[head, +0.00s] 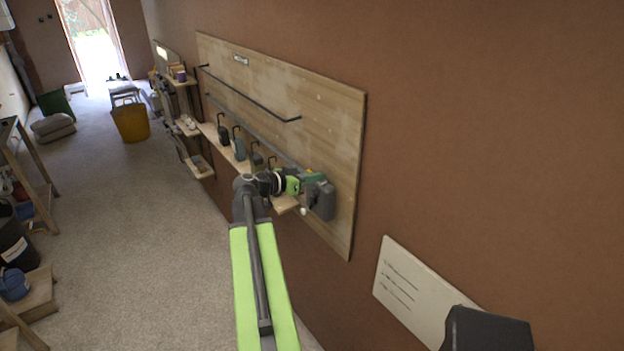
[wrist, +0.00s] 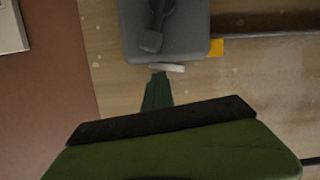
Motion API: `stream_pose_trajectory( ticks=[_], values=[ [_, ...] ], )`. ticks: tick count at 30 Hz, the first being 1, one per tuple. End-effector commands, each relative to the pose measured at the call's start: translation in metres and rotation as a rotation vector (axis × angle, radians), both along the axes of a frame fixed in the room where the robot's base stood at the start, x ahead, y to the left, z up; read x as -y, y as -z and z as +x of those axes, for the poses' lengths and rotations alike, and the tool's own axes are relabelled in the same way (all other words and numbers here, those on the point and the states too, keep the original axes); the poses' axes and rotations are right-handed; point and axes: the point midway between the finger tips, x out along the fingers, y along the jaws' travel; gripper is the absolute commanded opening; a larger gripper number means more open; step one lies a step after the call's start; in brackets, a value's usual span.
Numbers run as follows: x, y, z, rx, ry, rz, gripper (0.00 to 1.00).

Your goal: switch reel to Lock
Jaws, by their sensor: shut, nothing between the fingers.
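The reel is a grey housing (head: 323,203) near the lower right end of the wooden wall board in the head view. In the wrist view its grey housing (wrist: 190,38) fills the top, with a dark lever (wrist: 154,30) on its face pointing down in the picture. A small pale piece (wrist: 167,67) sits at the housing's lower edge. My gripper (head: 313,176) is at the reel in the head view and hides part of it. In the wrist view my gripper's dark green tip (wrist: 158,88) is shut and empty just below the pale piece; contact is unclear. No Lock marking is readable.
The wooden board (head: 340,120) carries a long black rail (head: 255,95) and a shelf with several dark tools left of the reel. A white written sheet (head: 410,290) hangs lower right. A yellow bucket (head: 131,122) stands far back.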

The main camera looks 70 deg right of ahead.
Motion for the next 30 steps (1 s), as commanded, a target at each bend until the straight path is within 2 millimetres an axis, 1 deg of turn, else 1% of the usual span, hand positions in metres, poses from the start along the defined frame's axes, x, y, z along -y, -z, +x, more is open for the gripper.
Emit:
stream_pose_trajectory(
  ticks=[2, 5, 11, 12, 18, 21, 25, 30],
  values=[
    [0.001, -0.001, 0.0, 0.002, 0.0, 0.001, 0.0],
    [0.0, -0.012, -0.001, 0.002, 0.0, 0.001, 0.0],
    [-0.007, -0.056, -0.004, 0.003, -0.004, 0.0, 0.0],
    [-0.018, -0.048, 0.003, 0.003, -0.006, 0.0, 0.0],
    [-0.058, -0.058, 0.027, 0.002, -0.005, 0.001, 0.0],
    [-0.073, -0.061, 0.037, 0.003, -0.004, 0.0, 0.0],
    [-0.084, -0.063, 0.045, 0.003, -0.004, 0.0, 0.0],
    [-0.089, -0.064, 0.048, 0.003, -0.004, 0.0, 0.0]
  ],
)
